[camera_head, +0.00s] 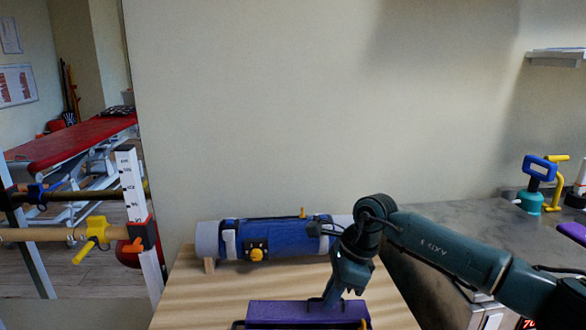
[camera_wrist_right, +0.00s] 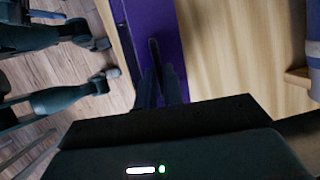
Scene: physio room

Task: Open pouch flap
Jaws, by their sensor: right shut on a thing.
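The purple pouch (camera_head: 290,311) lies at the front edge of the wooden table, partly cut off by the bottom of the head view. It also shows in the right wrist view as a purple strip (camera_wrist_right: 152,18). My right gripper (camera_head: 330,301) reaches down to it from above; in the right wrist view its dark fingers (camera_wrist_right: 160,70) are close together over the purple surface, shut on the pouch's flap. The gripped edge is hidden by the fingers, and I cannot tell how far the flap is raised. My left gripper is not seen in the head view.
A grey roll with a blue wrap (camera_head: 280,238) and yellow knobs lies behind the pouch on the wooden table (camera_head: 195,295). A grey counter (camera_head: 450,222) stands to the right, with a teal-and-blue device (camera_head: 533,190). Bars on a white post (camera_head: 135,200) stand at left.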

